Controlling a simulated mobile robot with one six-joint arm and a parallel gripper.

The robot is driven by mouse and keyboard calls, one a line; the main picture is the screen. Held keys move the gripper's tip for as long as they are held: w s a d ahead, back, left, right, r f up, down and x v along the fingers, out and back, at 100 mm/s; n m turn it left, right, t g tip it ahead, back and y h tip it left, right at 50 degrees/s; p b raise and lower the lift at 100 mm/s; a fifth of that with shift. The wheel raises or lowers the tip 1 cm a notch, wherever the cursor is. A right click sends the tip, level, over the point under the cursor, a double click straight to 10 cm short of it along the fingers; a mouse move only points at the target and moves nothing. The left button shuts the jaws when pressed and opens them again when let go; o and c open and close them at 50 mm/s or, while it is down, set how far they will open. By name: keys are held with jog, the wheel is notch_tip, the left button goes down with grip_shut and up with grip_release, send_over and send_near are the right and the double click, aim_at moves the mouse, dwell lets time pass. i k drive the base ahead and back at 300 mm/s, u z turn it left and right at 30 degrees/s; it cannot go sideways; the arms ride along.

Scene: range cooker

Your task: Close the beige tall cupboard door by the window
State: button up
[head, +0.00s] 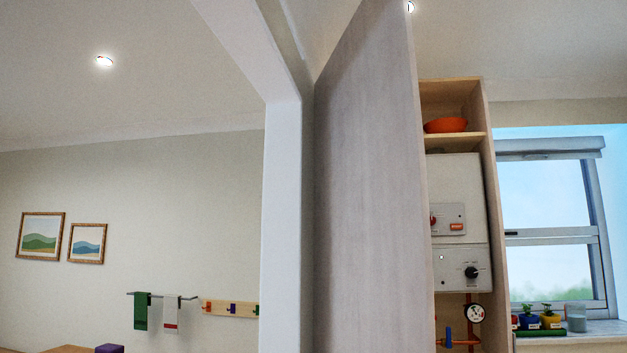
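The tall cupboard door (368,190) stands wide open in the head view, swung out towards me. Its broad face looks pale grey-beige and fills the middle of the picture. The cupboard (497,220) behind it is open to its right, beside the window (545,215). Inside are a shelf with an orange bowl (446,125), a white boiler (457,195) with a dial, and pipes with a round gauge (475,312). The door hides the cupboard's left part. No handle shows on the door. My gripper is not in view.
A white door frame or wall edge (281,220) stands close to the door's left. Framed pictures (41,235) and a towel rail (160,295) are on the left wall. Small plant pots (550,321) stand on the window sill. The floor is out of view.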

aim_at(374, 286)
jog(key=i, duration=0.5)
jog(key=z, duration=1.55)
jog(key=k, duration=0.5)
jog(key=u, duration=1.1)
